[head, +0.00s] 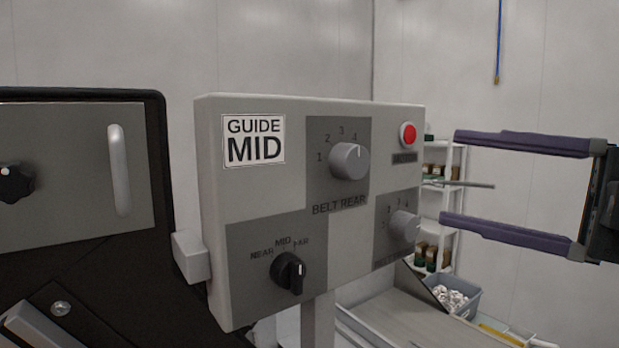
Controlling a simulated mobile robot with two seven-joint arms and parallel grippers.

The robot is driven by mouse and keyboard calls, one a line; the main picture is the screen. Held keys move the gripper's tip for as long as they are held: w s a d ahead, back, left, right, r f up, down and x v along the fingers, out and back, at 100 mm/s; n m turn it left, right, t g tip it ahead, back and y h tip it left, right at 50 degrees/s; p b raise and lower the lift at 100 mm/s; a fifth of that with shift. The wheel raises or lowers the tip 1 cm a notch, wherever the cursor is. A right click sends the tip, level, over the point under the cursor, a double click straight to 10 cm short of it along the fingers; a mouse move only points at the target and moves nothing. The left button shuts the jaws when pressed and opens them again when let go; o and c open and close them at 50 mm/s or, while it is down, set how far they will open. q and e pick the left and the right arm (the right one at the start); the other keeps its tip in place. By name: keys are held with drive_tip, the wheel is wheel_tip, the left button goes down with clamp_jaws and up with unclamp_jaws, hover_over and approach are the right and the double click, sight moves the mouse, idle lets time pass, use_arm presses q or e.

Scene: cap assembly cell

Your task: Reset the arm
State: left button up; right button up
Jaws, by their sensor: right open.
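My right gripper (458,178) comes in from the right edge with its two purple fingers spread wide apart, one above the other. It is open and empty, and its fingertips point left toward the grey control panel (213,205). The fingertips appear just right of the panel's right edge; I cannot tell the exact gap in depth. The panel carries a "GUIDE MID" label (253,140), a belt rear knob (349,161), a black guide knob (289,273), another grey knob (404,226) at the right and a red button (407,135). My left gripper is not in view.
A dark-framed cabinet with a metal door (70,200) and handle (119,170) stands at the left. A white shelf (447,215) with jars stands behind the panel. A grey bin (455,297) of pale pieces sits at lower right. A blue hose (499,40) hangs at upper right.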

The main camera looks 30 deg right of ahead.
drive_tip(key=shift+w, duration=0.1)
drive_tip(key=d+f+m+g+h+p, duration=0.1)
drive_tip(key=d+f+m+g+h, duration=0.3)
drive_tip(key=f+m+h, duration=0.95)
drive_tip(key=s+a+f+m+g+y, duration=0.2)
drive_tip(key=s+a+f+g, duration=0.2)
drive_tip(key=a, duration=0.3)
drive_tip(key=s+a+f+m+g+y, duration=0.3)
drive_tip(key=s+a+f+g, duration=0.2)
drive_tip(key=s+a, duration=0.2)
drive_tip(key=shift+s+a+m+p, duration=0.2)
drive_tip(key=shift+a+m+p, duration=0.15)
drive_tip(key=shift+a, duration=0.45)
drive_tip(key=shift+d, duration=0.1)
